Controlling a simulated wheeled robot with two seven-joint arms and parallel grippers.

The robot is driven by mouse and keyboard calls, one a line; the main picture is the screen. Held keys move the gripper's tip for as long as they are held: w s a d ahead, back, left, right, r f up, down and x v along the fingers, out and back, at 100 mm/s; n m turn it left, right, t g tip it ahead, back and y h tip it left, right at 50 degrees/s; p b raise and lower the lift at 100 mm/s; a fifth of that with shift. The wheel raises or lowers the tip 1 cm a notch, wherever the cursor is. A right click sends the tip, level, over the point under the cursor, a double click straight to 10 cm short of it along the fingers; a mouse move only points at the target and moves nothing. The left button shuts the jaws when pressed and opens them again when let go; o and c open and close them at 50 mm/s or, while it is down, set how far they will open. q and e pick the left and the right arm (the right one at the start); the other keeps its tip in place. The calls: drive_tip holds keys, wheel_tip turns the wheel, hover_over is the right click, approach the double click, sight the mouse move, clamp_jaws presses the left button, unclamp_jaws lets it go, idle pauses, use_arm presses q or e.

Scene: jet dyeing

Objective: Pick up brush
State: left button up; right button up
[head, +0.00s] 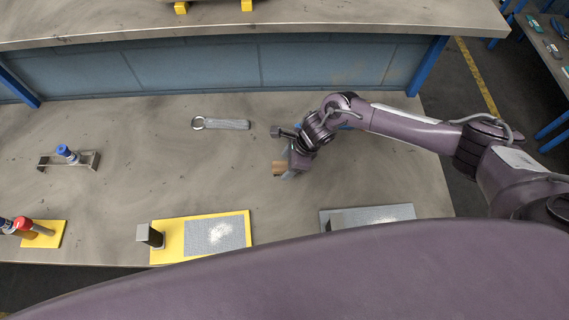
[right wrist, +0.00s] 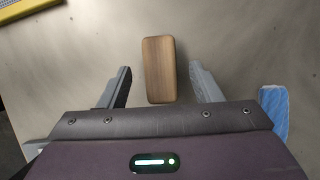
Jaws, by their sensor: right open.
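The brush, a brown wooden block with rounded edges, lies on the grey bench; it shows in the right wrist view (right wrist: 159,69) and in part in the head view (head: 278,169). My right gripper (head: 288,172) is over the bench right at the brush. In the right wrist view its two fingers (right wrist: 160,76) are open, one on each side of the brush, with a gap on both sides. The brush's underside is hidden. My left gripper is not in view.
A blue piece (right wrist: 275,112) lies right of the gripper. A grey wrench-like tool (head: 222,124) lies behind left. A yellow board with a grey pad (head: 172,240) and another grey pad (head: 385,213) are at the front edge. A metal bracket (head: 82,162) is at left.

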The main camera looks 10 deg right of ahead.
sight(284, 165)
drive_tip(key=shift+x, duration=1.15)
drive_tip(key=shift+c, duration=1.4)
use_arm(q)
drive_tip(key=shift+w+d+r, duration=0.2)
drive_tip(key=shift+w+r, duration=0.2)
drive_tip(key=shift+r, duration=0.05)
use_arm(e)
drive_tip(key=c, duration=0.8)
